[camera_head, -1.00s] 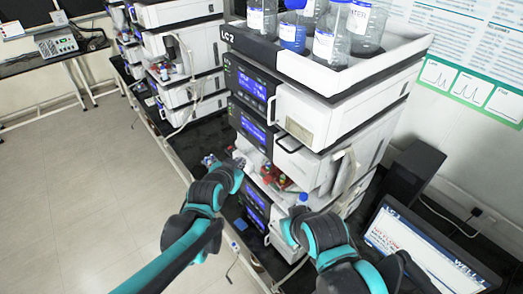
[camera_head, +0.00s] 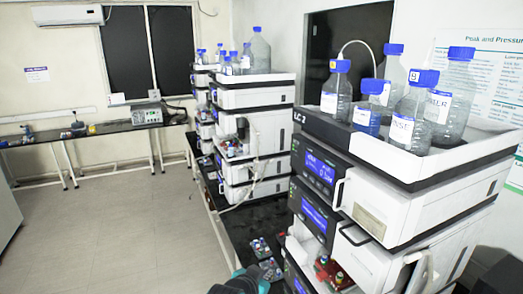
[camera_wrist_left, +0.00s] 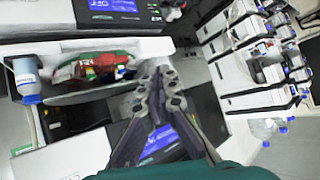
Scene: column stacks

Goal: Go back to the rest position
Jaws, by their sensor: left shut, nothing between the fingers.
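My left gripper (camera_wrist_left: 158,85) shows in the left wrist view with its fingers together and nothing between them. It is in front of an instrument stack with an open compartment holding red and green parts (camera_wrist_left: 92,68). In the head view only a dark and teal piece of my arm shows at the bottom edge. My right gripper is not in view. The near column stack, LC 2 (camera_head: 385,215), stands at the right with several blue-capped bottles (camera_head: 408,112) in its top tray (camera_head: 345,133).
A second instrument stack (camera_head: 250,130) stands farther back on the dark bench (camera_head: 250,222). Small coloured items (camera_head: 262,248) lie on the bench near the bottom. A side table (camera_head: 100,128) with a grey device (camera_head: 146,114) is at the back left. The floor (camera_head: 120,220) at left is clear.

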